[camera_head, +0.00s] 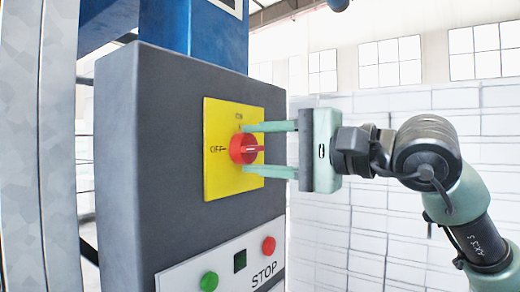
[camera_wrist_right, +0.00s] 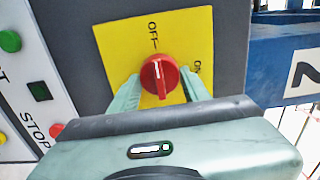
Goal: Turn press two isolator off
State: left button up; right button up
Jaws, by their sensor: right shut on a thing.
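The press isolator is a red rotary knob (camera_head: 243,149) on a yellow plate (camera_head: 222,180), with OFF printed at the left and ON at the top in the head view. The knob's grip bar lies level, in line with the OFF mark. In the right wrist view the knob (camera_wrist_right: 159,76) shows a white line running along the direction of OFF on the yellow plate (camera_wrist_right: 125,45). My right gripper (camera_head: 258,149) is shut on the knob, one finger above and one below it. Its fingers also flank the knob in the right wrist view (camera_wrist_right: 160,92). My left gripper is not in view.
The plate is on a dark grey box (camera_head: 165,130). Below it a white panel carries a green button (camera_head: 209,281), a small dark display (camera_head: 240,261) and a red STOP button (camera_head: 268,245). A blue column (camera_head: 220,45) stands behind. A metal post (camera_head: 40,150) is at the left.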

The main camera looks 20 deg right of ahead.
jog(key=o, duration=1.4)
jog(key=shift+c, duration=0.2)
jog(key=b+v, duration=0.2)
jog(key=v, duration=0.5)
jog(key=shift+s+d+b, duration=0.2)
jog(key=shift+s+b, duration=0.1)
jog(key=shift+b, duration=0.1)
